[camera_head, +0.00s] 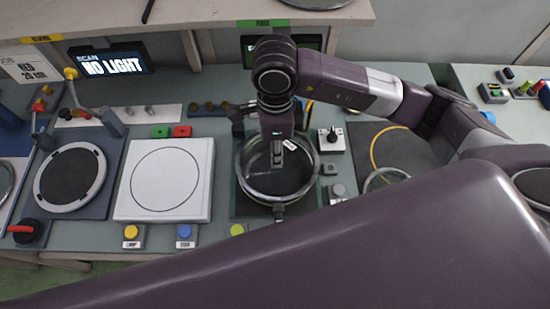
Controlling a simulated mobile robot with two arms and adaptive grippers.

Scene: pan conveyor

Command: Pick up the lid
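A round glass lid (257,174) with a pale metal rim lies at the middle of the bench, over a dark square plate (241,207). A short dark handle (279,211) sticks out at its front, so a pan may be under it. My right gripper (277,161) points straight down over the middle of the lid, its tips at or close to the lid's centre. The lid's knob is hidden by the gripper. Whether the fingers are closed on it cannot be told. My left gripper is not in view.
A white square plate (165,180) and a dark round disc (70,180) lie to the left. A joystick box (332,140) stands close right of the lid. Buttons line the front edge. A shelf (190,15) with a screen (110,64) below it is at the back.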

